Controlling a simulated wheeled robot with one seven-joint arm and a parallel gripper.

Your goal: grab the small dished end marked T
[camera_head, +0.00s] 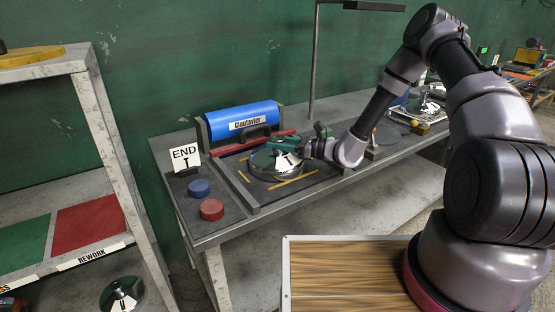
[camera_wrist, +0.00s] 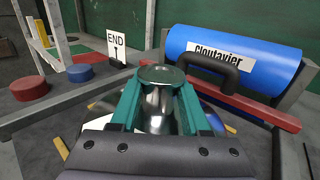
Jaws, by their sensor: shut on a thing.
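The dished end (camera_head: 264,174), a shiny round metal piece, lies on the dark mat of the bench in the head view. A white label (camera_head: 286,162) on it carries a dark mark, too small to read surely. My gripper (camera_head: 284,146) is over it, teal fingers pointing left. In the wrist view my gripper (camera_wrist: 160,90) is shut on the dished end's upright metal knob (camera_wrist: 159,76), one finger on each side. The fingers and wrist hide most of the dish below. I cannot tell whether it is clear of the mat.
A blue Cloutavier roll (camera_head: 243,121) and a red bar stand behind. An END sign (camera_head: 186,158), blue puck (camera_head: 199,187) and red puck (camera_head: 212,209) are left. Yellow strips (camera_head: 295,180) lie around the dish. A dish marked U (camera_head: 121,294) sits on the lower left rack.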

